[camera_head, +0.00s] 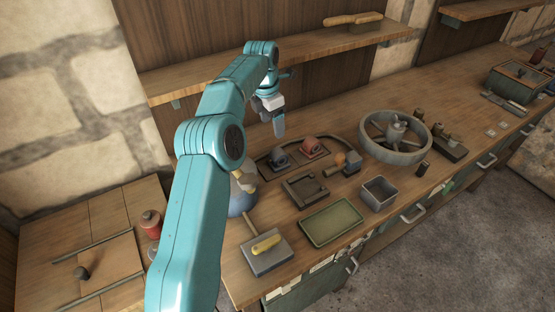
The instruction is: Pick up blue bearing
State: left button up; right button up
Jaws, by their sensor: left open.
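A dark, blue-grey bearing block (279,158) sits on the bench on a dark base, left of a red bearing block (310,145). It is small here and its blue is faint. My left gripper (279,127) hangs pointing down above the bench, behind and above the blue-grey bearing and apart from it. It is open, with nothing seen between its fingers. My right gripper is not in view.
A dark curved belt (263,166) runs by the bearings. A large flywheel (394,137) stands to the right. A shelf (225,72) overhangs the back.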

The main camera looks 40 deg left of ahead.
aim_at(278, 151)
pick_arm(q)
jog(key=f, duration=0.8)
jog(key=shift+w+d+f, duration=0.15)
jog(key=shift+w, duration=0.25)
jog(key=shift+d+f+p, duration=0.2)
jog(key=shift+f+p, duration=0.15)
jog(key=shift+f, duration=0.05)
jog(key=f, duration=0.2)
jog(key=w+f+p, duration=0.1)
jog(key=f, duration=0.1)
jog(key=shift+w+f, duration=0.15)
jog(key=shift+f, duration=0.15)
jog(key=shift+r, duration=0.15)
jog(key=shift+s, duration=0.2)
jog(key=shift+c, duration=1.2)
jog(key=shift+w, duration=0.15)
jog(key=c, duration=1)
jog(key=shift+c, duration=0.7)
